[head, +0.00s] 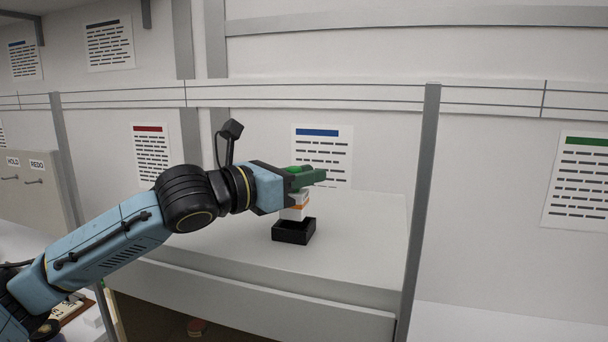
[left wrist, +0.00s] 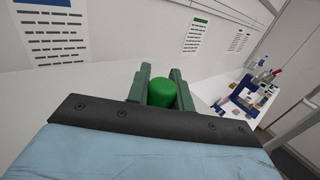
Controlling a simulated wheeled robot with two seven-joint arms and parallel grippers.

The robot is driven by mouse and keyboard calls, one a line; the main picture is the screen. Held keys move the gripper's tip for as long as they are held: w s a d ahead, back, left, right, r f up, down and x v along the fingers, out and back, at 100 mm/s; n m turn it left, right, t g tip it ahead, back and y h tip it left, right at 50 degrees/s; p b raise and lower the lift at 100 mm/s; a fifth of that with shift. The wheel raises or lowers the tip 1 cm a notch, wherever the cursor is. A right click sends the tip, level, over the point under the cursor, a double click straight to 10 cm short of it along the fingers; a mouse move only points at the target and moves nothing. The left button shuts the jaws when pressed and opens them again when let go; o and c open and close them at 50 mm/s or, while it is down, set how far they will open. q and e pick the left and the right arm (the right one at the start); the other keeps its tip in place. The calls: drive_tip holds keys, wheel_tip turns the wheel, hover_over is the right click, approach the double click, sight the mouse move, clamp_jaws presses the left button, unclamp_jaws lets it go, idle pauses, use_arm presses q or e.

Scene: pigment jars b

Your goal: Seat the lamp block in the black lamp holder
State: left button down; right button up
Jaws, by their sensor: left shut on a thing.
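The lamp block (head: 294,211) is white with an orange band and a green top. Its green top (left wrist: 162,93) shows between the fingers in the left wrist view. My left gripper (head: 308,176) has green fingers and is shut on the lamp block, which looks upright. The black lamp holder (head: 293,232) is a small open box on the grey-white shelf. The block is right over the holder, its lower end at or just above the holder's rim; I cannot tell whether it is inside. My right gripper is not in view.
The shelf top (head: 365,245) is bare around the holder. A grey upright post (head: 420,200) stands at the shelf's right end. The back wall carries printed sheets, one with a blue header (head: 318,150).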

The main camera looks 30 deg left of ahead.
sight(303, 189)
use_arm(q)
drive_tip(key=shift+p, duration=1)
idle(1.2)
drive_tip(key=shift+f+b, duration=0.9)
drive_tip(key=shift+f, duration=0.65)
drive_tip(key=c, duration=1.2)
unclamp_jaws()
drive_tip(key=shift+o, duration=0.2)
drive_tip(key=shift+s, duration=0.1)
drive_tip(key=shift+s+a+f+b, duration=0.15)
drive_tip(key=shift+s+a+b, duration=0.25)
drive_tip(key=shift+s+b, duration=0.15)
drive_tip(key=b+v, duration=0.6)
drive_tip(key=b, duration=0.3)
drive_tip(key=shift+s+f, duration=0.1)
drive_tip(key=shift+s, duration=0.05)
drive_tip(key=shift+s+a+b, duration=0.1)
drive_tip(key=shift+s+b, duration=0.25)
drive_tip(key=shift+b, duration=0.2)
drive_tip(key=shift+r+b+v, duration=0.15)
drive_tip(key=shift+b+v, duration=0.3)
drive_tip(key=shift+v, duration=0.8)
drive_tip(key=shift+r+b+v, duration=0.1)
drive_tip(key=shift+b+v, duration=0.3)
drive_tip(key=shift+v, duration=0.8)
